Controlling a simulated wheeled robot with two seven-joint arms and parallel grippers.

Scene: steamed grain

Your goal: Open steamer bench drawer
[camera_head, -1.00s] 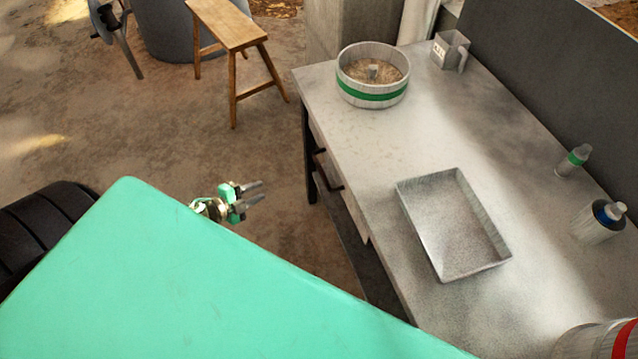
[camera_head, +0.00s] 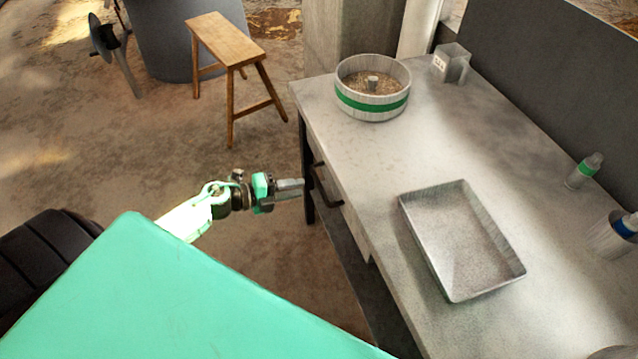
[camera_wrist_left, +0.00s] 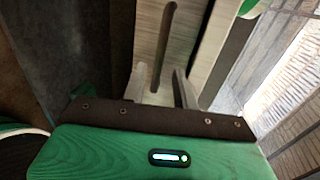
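The steamer bench (camera_head: 375,160) stands at the right with its drawer (camera_head: 349,213) in the left side, below the top. The drawer looks shut. Its dark bar handle (camera_head: 323,188) faces my left gripper (camera_head: 300,187), which is just left of it at about its height. In the left wrist view the pale drawer front (camera_wrist_left: 205,30) and dark handle (camera_wrist_left: 161,50) lie ahead of the left gripper (camera_wrist_left: 160,85). Its two fingers are apart with nothing held; the handle appears in line with the gap, and contact cannot be told. My right gripper is not in view.
On the bench top are a round steamer with a green band (camera_head: 372,105), a metal tray (camera_head: 455,275), a square container (camera_head: 452,65) and bottles (camera_head: 584,170). A wooden stool (camera_head: 226,42) stands beyond on the floor. Open floor (camera_head: 150,120) lies left of the bench.

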